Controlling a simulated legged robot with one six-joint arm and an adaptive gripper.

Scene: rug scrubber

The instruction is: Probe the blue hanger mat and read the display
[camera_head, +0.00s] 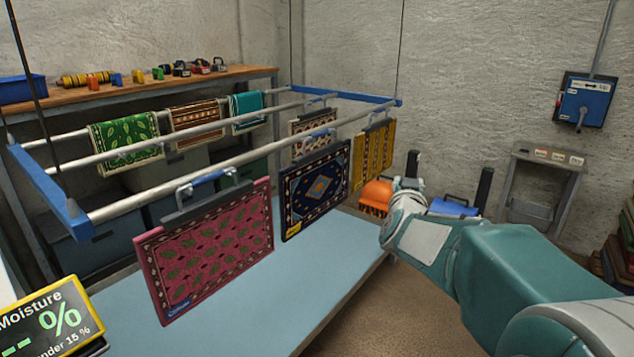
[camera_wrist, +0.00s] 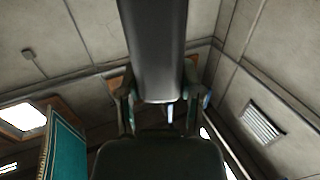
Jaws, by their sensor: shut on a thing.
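The moisture display (camera_head: 48,318) at lower left shows dashes before "%" and "under 15 %". My arm reaches in from the right; its wrist ends right of the mats, the fingers hidden there. In the wrist view my gripper (camera_wrist: 163,103) is shut on a dark bar-shaped tool (camera_wrist: 155,45). It touches no mat that I can see.
A yellow mat (camera_head: 373,150) hangs farther right. Green (camera_head: 125,142), brown (camera_head: 196,122) and teal (camera_head: 247,110) mats drape behind. A light-blue table (camera_head: 290,305) lies below the rack. Orange (camera_head: 377,195) and blue (camera_head: 453,208) items stand behind my wrist. A blue switch box (camera_head: 584,102) is on the wall.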

